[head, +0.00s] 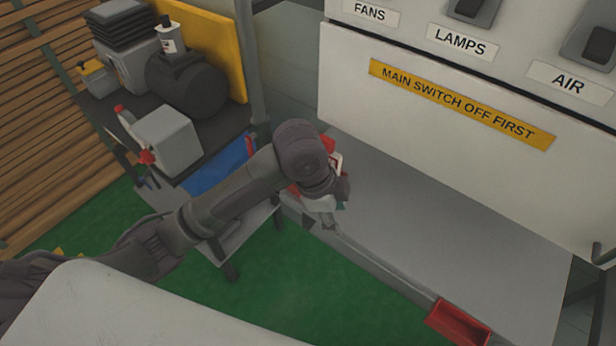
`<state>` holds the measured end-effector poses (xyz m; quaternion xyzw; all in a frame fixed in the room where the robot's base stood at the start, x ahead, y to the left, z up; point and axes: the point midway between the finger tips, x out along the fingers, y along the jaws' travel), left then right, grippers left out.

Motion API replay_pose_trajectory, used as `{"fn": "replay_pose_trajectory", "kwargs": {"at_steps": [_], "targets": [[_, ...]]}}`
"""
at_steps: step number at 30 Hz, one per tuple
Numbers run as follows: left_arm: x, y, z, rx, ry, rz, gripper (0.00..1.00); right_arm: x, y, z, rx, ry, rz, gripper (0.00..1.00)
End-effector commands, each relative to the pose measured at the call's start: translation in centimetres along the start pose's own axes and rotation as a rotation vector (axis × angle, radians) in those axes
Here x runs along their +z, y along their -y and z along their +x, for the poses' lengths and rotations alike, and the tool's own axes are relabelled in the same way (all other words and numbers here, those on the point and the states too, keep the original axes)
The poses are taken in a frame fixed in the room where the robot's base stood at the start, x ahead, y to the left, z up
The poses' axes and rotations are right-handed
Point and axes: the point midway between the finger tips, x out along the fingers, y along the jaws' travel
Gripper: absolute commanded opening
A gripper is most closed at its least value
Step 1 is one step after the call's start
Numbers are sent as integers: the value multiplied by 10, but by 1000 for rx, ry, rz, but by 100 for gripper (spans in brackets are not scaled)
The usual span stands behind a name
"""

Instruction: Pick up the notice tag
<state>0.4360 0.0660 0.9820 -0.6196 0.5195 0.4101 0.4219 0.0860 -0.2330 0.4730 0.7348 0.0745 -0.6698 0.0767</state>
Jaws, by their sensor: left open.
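My left arm reaches in from the left, and its gripper (325,207) is over the left end of the grey counter, pointing down. The gripper is open, but its wrist hides much of it. A small red and white piece (337,163), possibly the notice tag, shows just behind the wrist. It is mostly hidden, and I cannot tell whether the gripper touches it. My right gripper is out of view.
The grey counter (455,235) is mostly bare, with a red tray (458,322) at its front edge. A white switch panel (430,125) stands behind. A cluttered dark bench (115,115) with a grey box (168,140) is at left. The floor is green.

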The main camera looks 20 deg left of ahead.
Motion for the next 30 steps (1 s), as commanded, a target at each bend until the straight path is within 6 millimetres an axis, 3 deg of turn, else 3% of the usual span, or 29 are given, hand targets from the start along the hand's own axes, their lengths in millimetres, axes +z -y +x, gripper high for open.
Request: {"fn": "replay_pose_trajectory", "kwargs": {"at_steps": [5,9,15,18,22,30], "targets": [[6,40,-36,41,107,201,48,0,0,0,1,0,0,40],[18,72,-78,94,202,331,48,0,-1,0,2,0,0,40],[32,97,-127,147,271,412,48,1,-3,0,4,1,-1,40],[36,103,-140,162,284,427,48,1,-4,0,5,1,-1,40],[41,102,-133,173,288,434,48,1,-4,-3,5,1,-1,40],[56,97,-84,170,288,432,48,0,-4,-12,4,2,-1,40]]}}
